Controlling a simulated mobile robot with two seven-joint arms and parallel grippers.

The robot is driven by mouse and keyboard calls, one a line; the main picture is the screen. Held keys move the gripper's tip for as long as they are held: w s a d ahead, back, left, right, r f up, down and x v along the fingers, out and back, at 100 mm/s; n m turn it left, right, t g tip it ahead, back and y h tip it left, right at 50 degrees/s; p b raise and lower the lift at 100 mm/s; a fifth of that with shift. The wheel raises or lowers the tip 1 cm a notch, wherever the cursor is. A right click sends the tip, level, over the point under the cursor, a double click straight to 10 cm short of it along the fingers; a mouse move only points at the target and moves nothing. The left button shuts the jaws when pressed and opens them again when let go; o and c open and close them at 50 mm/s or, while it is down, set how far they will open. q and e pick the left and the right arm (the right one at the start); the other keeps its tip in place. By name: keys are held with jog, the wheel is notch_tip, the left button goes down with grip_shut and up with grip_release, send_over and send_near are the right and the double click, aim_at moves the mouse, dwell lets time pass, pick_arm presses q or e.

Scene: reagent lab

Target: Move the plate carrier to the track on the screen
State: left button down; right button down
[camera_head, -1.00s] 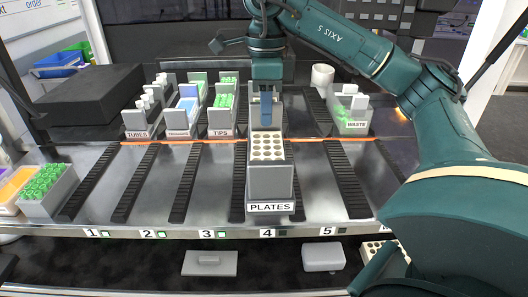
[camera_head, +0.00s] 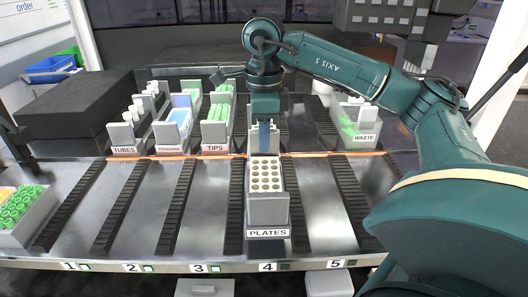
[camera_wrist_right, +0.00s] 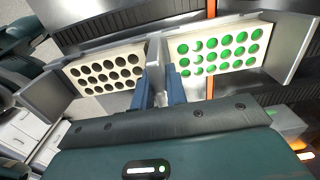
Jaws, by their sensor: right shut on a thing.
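The plate carrier (camera_head: 268,207) is a long grey holder labelled PLATES, in line with number 4 in the head view, its front end just behind the deck's front edge. I cannot tell if it rests on the deck or hangs slightly above it. My right gripper (camera_head: 264,140) is shut on its upright part. In the right wrist view, the gripper fingers (camera_wrist_right: 160,88) grip the carrier between a plate with dark wells (camera_wrist_right: 105,73) and a plate with green wells (camera_wrist_right: 218,47). No screen with a track number is readable. My left gripper is not in view.
TUBES (camera_head: 126,135), TROUGHS (camera_head: 172,130), TIPS (camera_head: 216,125) and WASTE (camera_head: 356,125) carriers stand at the back. Dark ribbed strips (camera_head: 175,205) divide the deck. Lights beside 1, 2 and 3 are green; those at 4 and 5 are dark. A green-capped tube box (camera_head: 22,215) stands at left.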

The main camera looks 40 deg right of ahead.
jog(key=shift+f, duration=1.8)
jog(key=shift+f, duration=0.1)
jog(key=shift+f, duration=0.15)
jog(key=c, duration=1.4)
grip_release()
jog(key=shift+r, duration=4)
